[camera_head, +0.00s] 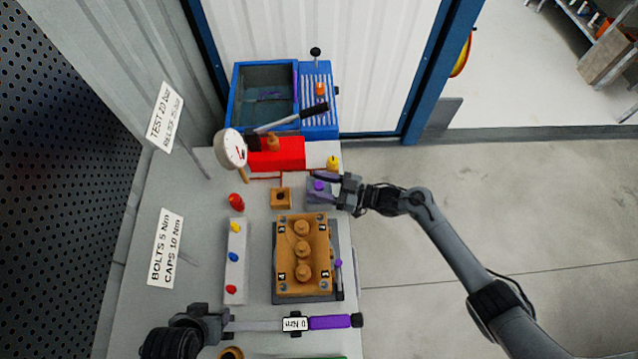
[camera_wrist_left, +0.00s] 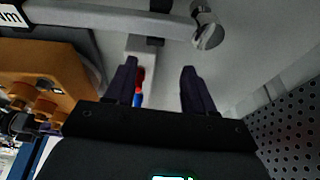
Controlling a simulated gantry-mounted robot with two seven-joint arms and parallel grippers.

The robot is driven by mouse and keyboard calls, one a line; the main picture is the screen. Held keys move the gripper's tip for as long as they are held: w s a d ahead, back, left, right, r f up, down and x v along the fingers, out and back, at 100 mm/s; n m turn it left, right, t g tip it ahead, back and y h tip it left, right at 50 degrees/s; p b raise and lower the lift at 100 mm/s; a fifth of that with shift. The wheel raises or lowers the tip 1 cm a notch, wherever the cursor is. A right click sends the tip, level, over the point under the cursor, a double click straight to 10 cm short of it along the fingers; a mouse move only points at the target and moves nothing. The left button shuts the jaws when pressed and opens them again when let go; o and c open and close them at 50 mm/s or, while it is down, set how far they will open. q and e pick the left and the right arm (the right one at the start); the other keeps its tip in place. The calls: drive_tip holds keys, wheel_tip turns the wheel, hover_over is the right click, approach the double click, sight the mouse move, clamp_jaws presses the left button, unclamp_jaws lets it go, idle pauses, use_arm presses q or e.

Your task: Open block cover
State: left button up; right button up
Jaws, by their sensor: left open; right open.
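The tan pump block (camera_head: 316,225) sits on a dark base in the middle of the bench, with several round caps along its top and numbered black marks near its corners. Its cover looks closed in place. It also shows at the left of the left wrist view (camera_wrist_left: 45,62). A torque wrench with a purple handle (camera_head: 330,322) and a "0 Nm" display lies in front of the block. My left gripper (camera_wrist_left: 160,70) is open and empty by the wrench's head end. My right gripper (camera_head: 325,186) is open at a small grey block with a purple knob (camera_head: 318,185), behind the pump block.
A grey strip (camera_head: 236,262) with yellow, blue and red knobs stands left of the block. Two signs (camera_head: 165,248) stand at the left. Floor is clear at right.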

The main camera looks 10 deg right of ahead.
drive_tip(key=shift+w+a, duration=0.1)
drive_tip(key=shift+a, duration=0.1)
clamp_jaws()
idle(0.3)
drive_tip(key=shift+d, duration=0.1)
